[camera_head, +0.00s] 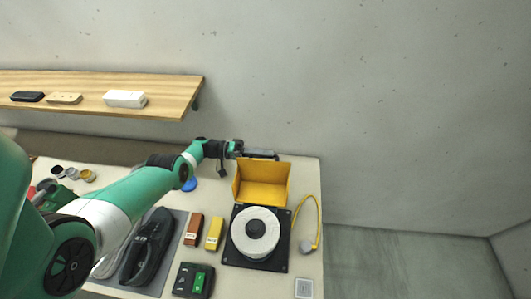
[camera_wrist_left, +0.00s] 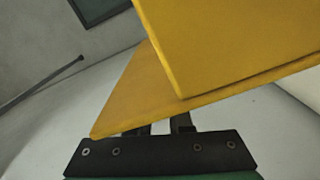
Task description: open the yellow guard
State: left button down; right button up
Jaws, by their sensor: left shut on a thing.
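The yellow guard (camera_head: 262,184) is a box-like cover standing tilted up at the back edge of a black plate (camera_head: 277,262), with its hollow inside facing the head camera. The white disc (camera_head: 254,233) on the plate is uncovered. My left gripper (camera_head: 262,154) is at the guard's upper back edge, shut on it. In the left wrist view the guard (camera_wrist_left: 230,45) fills the upper right, and the fingers of the left gripper (camera_wrist_left: 160,127) go partly out of sight behind its lower edge. My right gripper is not in view.
A yellow cable (camera_head: 318,215) loops to a grey knob right of the plate. Left of it lie a yellow block (camera_head: 214,234), a brown block (camera_head: 194,229), a black shoe (camera_head: 148,247) and a control box with a green button (camera_head: 194,281). A wooden shelf (camera_head: 170,92) hangs on the wall.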

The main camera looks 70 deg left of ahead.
pick_arm(q)
jog(key=c, duration=0.9)
grip_release()
jog(key=shift+s+d, duration=0.1)
jog(key=shift+s+a, duration=0.35)
jog(key=shift+s, duration=0.05)
jog(key=b+v, duration=0.2)
jog(key=v, duration=0.8)
jog(key=shift+s+a+b, duration=0.1)
jog(key=shift+s+b, duration=0.2)
jog(key=shift+b, duration=0.1)
